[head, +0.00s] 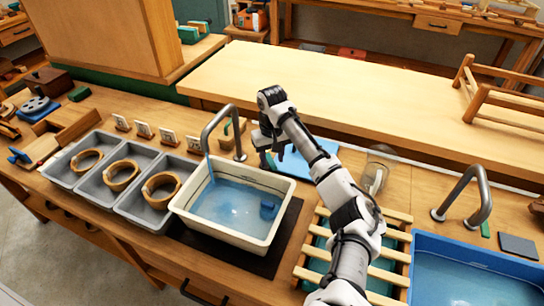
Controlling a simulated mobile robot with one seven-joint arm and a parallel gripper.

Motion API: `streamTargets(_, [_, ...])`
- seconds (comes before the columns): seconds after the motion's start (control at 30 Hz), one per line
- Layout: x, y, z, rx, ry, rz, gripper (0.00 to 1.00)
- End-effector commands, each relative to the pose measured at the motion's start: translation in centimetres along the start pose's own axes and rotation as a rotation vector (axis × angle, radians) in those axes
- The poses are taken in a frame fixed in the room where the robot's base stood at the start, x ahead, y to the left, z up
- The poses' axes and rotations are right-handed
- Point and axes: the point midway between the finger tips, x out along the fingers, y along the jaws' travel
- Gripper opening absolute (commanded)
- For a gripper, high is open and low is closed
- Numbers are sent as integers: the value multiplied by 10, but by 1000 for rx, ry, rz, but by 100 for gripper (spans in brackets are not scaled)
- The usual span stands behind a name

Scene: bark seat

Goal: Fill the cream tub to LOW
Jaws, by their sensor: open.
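The cream tub (216,236) stands left of centre on a dark mat, holding blue water (232,203). A grey curved tap (212,125) rises behind it, and a thin blue stream (210,170) falls from its spout into the tub. A dark blue piece (268,210) is at the tub's right inner side. I cannot make out a LOW mark. My gripper (268,156) is just right of the tap, behind the tub, pointing down. It is open; its fingers are small and partly hidden, and I cannot tell whether it touches anything.
Grey trays (106,200) with wooden rings stand left of the tub. A blue board (308,165) lies behind my arm. A slatted rack (310,252), a glass (376,172), a second tap (472,188) and a blue basin (472,248) are to the right.

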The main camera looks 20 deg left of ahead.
Motion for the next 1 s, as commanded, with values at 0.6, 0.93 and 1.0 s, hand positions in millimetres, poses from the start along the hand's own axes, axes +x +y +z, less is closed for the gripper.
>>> streamTargets(0.6, [8,0,0,0,0,0,14])
streamTargets(0.93, [8,0,0,0,0,0,0])
streamTargets(1.0, [8,0,0,1,1,0,0])
